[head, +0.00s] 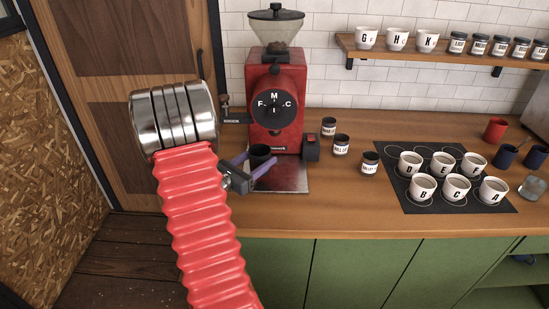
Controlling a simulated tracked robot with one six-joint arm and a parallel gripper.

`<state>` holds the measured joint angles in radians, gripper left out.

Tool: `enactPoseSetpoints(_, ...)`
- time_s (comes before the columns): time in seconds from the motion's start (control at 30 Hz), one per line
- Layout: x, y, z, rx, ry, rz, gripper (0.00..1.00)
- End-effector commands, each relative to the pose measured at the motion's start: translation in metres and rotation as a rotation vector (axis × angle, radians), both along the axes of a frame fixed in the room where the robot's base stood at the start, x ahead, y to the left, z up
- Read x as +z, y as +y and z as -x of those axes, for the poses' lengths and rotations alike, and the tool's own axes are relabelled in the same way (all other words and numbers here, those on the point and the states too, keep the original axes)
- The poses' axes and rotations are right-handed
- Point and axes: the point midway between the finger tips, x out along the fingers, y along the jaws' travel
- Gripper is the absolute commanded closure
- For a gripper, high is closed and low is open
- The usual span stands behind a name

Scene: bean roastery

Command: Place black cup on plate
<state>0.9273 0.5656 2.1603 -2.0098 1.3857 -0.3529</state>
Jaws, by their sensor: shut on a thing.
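The black cup (259,150) is upright in front of the red grinder, with its rim showing. My gripper (260,160), with purple fingers, is shut on the cup, one finger on each side. The fingers hide part of the cup's lower body. A flat metal plate (291,183) lies on the counter at the foot of the grinder. The cup appears over the plate's back left part. I cannot tell whether its base touches the plate.
The red grinder (275,80) stands right behind the cup. Small dark jars (341,145) stand to the right. Several lettered white cups (422,187) sit on a black mat (455,204). The wooden counter (345,205) is clear in front.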

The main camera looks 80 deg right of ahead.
Motion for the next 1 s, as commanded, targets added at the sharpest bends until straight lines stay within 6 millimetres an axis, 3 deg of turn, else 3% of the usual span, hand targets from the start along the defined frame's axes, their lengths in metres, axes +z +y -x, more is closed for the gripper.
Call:
enactPoseSetpoints(0.2,0.000,-0.038,0.019,-0.002,-0.002,0.001,0.71)
enactPoseSetpoints(0.33,0.000,-0.053,0.026,-0.001,-0.001,0.002,0.71)
enactPoseSetpoints(0.77,0.000,-0.059,0.028,0.000,-0.001,0.000,0.71)
enactPoseSetpoints(0.9,0.000,-0.071,0.035,-0.002,0.000,0.001,0.71)
enactPoseSetpoints(1.0,-0.015,-0.070,0.034,0.001,0.002,-0.003,0.71)
